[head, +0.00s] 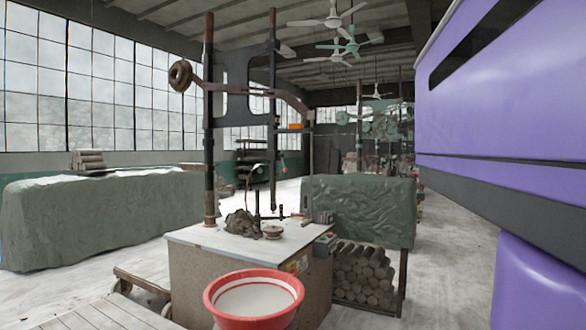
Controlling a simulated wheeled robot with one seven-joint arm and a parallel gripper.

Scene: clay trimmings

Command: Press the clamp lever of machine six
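A machine with two tall dark posts (209,130) stands on a pale-topped bench (190,238) in the head view. A rusty curved bar (235,88) with a round weight (181,76) at its left end crosses the posts. A small black upright part (257,207) with a side arm stands on the bench; I cannot tell whether it is the clamp lever. A yellow label (297,265) is on the bench front, but no number can be read. A dark clay lump (242,223) and a small round disc (272,232) lie on top. My gripper is not in view.
A red tub (293,305) stands in front of the bench. A rack of cylindrical rolls (365,272) and a green-covered block (362,208) are to its right. A long covered table (100,215) is at left. A wooden pallet (100,315) lies at front left.

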